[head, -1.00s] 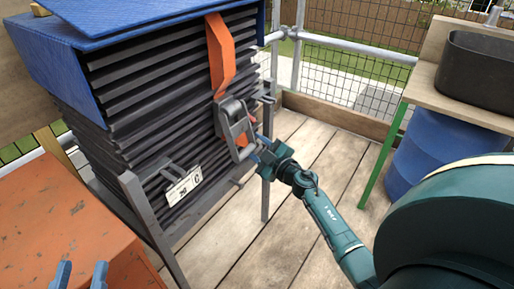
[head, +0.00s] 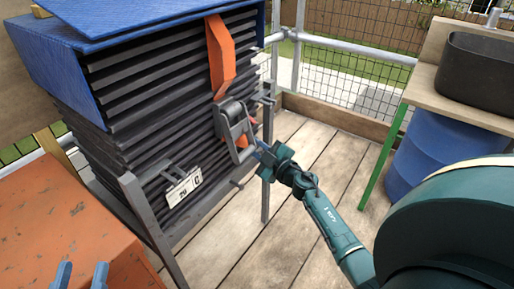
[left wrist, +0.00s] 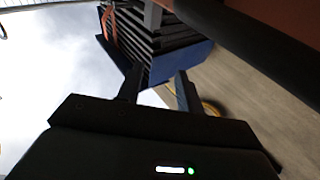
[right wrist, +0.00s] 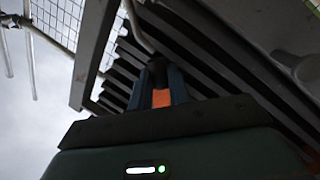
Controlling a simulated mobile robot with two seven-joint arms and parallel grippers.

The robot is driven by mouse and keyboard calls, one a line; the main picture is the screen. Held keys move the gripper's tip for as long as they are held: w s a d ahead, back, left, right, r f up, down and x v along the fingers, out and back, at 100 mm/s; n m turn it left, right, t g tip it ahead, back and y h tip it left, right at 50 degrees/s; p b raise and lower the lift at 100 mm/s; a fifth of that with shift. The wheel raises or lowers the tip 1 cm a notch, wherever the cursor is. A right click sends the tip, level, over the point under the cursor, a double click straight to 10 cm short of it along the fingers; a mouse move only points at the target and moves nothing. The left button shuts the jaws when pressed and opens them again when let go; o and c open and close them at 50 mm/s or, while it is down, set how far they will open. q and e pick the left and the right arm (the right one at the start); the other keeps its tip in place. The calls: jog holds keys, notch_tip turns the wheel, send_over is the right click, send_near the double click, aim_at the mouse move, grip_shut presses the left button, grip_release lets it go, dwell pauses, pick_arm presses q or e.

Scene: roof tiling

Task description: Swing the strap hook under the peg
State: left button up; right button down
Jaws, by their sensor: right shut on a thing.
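A stack of dark tiles (head: 150,110) carries an orange strap (head: 219,55) down its front. The strap runs into a grey ratchet buckle (head: 231,118) with a loop-shaped lower part. My right gripper (head: 262,154) is at the lower end of the strap, beside the loop. In the right wrist view my right gripper (right wrist: 161,92) is shut on the dark hook end (right wrist: 157,70), with orange webbing between its fingers. A curved grey rod is just beyond. A short grey peg (head: 237,183) sticks out below the buckle. My left gripper (head: 81,275) is open and empty at the lower left.
A grey metal frame (head: 146,222) stands around the stack, with a tag (head: 183,188) on the front. An orange box (head: 65,225) is at left. A blue barrel (head: 430,150) and bench (head: 455,95) are at right. Plank floor between is clear.

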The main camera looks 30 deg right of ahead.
pick_arm(q)
jog(key=shift+r, duration=0.1)
